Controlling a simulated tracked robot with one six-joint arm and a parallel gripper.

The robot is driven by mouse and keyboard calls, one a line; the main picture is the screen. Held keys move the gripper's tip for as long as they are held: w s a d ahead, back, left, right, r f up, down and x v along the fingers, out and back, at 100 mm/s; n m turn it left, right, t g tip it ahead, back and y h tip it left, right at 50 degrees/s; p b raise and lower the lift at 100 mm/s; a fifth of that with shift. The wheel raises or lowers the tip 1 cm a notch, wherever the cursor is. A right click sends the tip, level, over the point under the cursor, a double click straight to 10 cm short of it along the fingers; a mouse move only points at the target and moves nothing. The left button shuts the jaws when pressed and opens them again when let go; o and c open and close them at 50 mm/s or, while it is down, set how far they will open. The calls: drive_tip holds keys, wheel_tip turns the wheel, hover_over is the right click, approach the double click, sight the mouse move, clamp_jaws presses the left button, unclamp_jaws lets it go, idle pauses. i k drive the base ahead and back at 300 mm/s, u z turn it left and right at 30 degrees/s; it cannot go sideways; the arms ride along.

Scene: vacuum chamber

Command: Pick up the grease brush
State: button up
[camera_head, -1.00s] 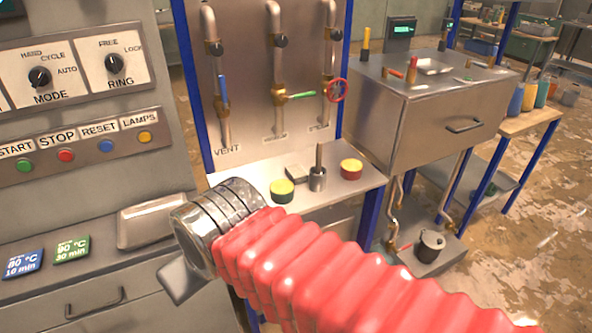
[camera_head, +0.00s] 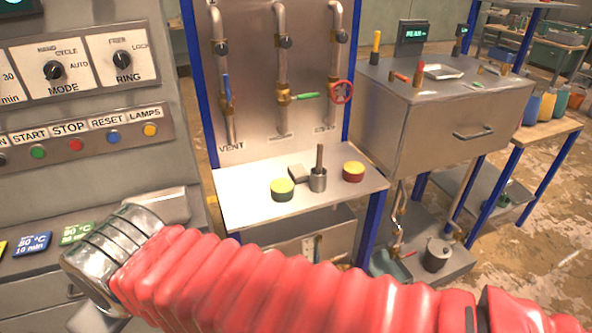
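A thin dark upright handle (camera_head: 320,158), likely the grease brush, stands in a small metal cup (camera_head: 318,181) on the steel shelf (camera_head: 243,213) below the pipe panel. Its lower end is hidden in the cup. My gripper (camera_head: 95,318) is at the lower left, beyond my metal wrist and red-sleeved arm. Only a grey piece of it shows, so its opening cannot be seen. It is well to the left of the cup and apart from it.
A yellow-green round tin (camera_head: 282,189) stands left of the cup, a red-yellow tin (camera_head: 353,171) right of it, and a small grey block (camera_head: 299,173) behind. The pipe panel (camera_head: 255,110) rises behind the shelf. The shelf's front is clear.

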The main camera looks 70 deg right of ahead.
sight(319, 150)
drive_tip(key=u, duration=1.2)
drive_tip(key=k, duration=2.05)
drive_tip(key=z, duration=1.35)
